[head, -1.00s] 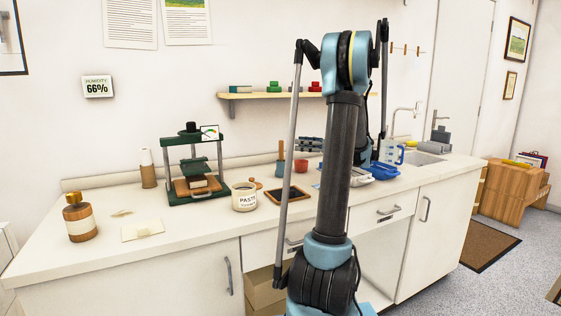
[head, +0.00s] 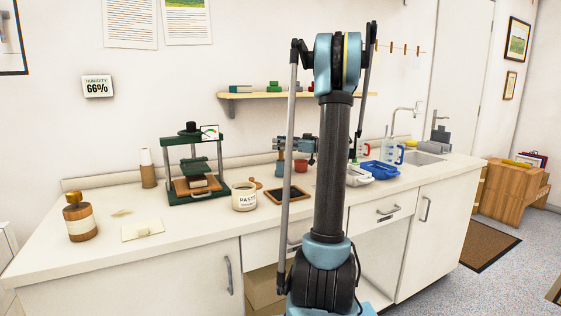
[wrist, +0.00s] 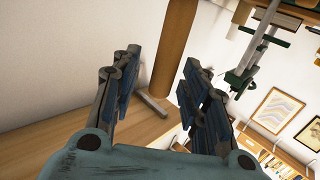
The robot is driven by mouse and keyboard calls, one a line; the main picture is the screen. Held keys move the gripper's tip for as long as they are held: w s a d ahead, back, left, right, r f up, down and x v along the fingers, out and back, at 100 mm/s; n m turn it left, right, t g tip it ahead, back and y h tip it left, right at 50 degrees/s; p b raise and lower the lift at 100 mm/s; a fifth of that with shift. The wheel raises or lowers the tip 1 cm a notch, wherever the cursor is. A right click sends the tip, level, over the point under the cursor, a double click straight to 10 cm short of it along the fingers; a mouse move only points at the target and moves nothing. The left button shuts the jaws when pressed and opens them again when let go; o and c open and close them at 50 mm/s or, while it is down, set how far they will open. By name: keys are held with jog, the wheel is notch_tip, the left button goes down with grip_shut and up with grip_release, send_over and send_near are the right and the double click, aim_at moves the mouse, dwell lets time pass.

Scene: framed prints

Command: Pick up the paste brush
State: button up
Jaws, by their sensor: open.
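The paste brush (head: 280,169) stands upright at the back of the counter in the head view, right of the paste jar (head: 244,196). Its upper part is hidden behind my gripper (head: 282,145), which reaches it from the right at handle height. In the wrist view, which looks tilted and upside down, a brown wooden handle (wrist: 176,45), apparently the brush's, shows between and beyond the fingertips. My gripper (wrist: 158,78) is open there, one finger on each side in the picture. I cannot tell whether the handle is fully between the fingers. No contact is visible.
A green press (head: 195,170) stands left of the jar, and a dark tray (head: 289,195) lies in front of the brush. A small red pot (head: 300,166) is just right of it. The wall shelf (head: 262,96) hangs above.

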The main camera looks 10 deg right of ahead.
grip_shut()
dwell(0.3)
